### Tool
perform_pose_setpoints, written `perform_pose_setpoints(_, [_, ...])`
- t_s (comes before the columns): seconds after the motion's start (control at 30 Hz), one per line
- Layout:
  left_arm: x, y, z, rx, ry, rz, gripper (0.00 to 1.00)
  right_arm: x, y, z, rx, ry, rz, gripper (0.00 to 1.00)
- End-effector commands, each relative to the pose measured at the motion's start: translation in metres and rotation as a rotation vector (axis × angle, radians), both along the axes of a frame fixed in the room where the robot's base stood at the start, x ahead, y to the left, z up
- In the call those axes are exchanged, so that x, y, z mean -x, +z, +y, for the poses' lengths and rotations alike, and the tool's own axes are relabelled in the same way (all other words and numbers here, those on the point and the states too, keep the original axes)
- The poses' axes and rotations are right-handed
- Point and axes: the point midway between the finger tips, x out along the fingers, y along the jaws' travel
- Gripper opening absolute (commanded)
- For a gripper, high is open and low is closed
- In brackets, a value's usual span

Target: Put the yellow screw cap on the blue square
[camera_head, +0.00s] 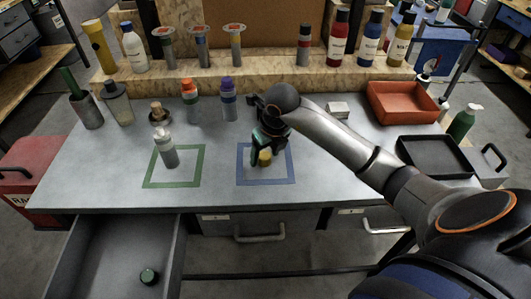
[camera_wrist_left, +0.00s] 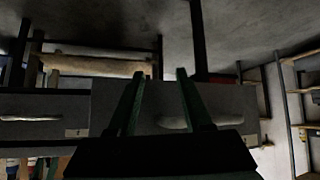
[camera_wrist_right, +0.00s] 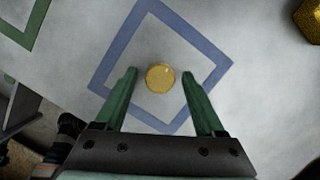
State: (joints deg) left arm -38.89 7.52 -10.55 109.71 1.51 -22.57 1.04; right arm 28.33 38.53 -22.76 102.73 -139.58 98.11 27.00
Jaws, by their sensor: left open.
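The yellow screw cap (camera_head: 264,158) lies inside the blue square (camera_head: 265,183) on the grey bench top. In the right wrist view the cap (camera_wrist_right: 160,78) sits within the blue outline (camera_wrist_right: 218,62). My right gripper (camera_head: 269,149) is over the square, pointing down. Its two green fingers (camera_wrist_right: 159,72) are spread, one on each side of the cap, with a visible gap on both sides. My left gripper (camera_wrist_left: 160,73) is open and empty in the left wrist view, away from the cap; it does not show in the head view.
A green square (camera_head: 173,183) with a white bottle (camera_head: 165,148) is to the left. Orange-capped (camera_head: 190,100) and purple-capped (camera_head: 228,99) bottles stand behind. A red tray (camera_head: 402,103) and a black tray (camera_head: 435,157) are at right.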

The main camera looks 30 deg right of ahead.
Motion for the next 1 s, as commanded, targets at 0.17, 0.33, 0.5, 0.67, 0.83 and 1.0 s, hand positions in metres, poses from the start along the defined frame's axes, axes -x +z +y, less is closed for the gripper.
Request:
perform_pose_setpoints(0.17, [0.000,0.000,0.000,0.000,0.000,0.000,0.50,0.000,0.000,0.000,0.000,0.000,0.000,0.74])
perform_pose_setpoints(0.33, [0.000,0.003,0.000,0.000,0.000,0.000,0.50,0.000,0.006,0.000,0.000,0.000,-0.002,0.74])
perform_pose_setpoints(0.5, [0.000,0.003,0.000,0.000,0.000,0.001,0.50,0.007,0.033,-0.001,0.003,0.001,-0.006,0.74])
perform_pose_setpoints(0.67, [0.000,0.004,0.000,0.000,0.000,0.001,0.50,0.016,0.068,0.000,0.002,0.000,-0.008,0.74])
perform_pose_setpoints(0.83, [0.000,0.005,0.000,0.000,0.000,0.001,0.50,0.025,0.098,0.000,0.001,0.001,-0.005,0.74])
perform_pose_setpoints(1.0, [0.000,0.006,0.000,0.000,0.000,0.001,0.50,0.030,0.115,0.001,0.000,0.000,-0.002,0.74])
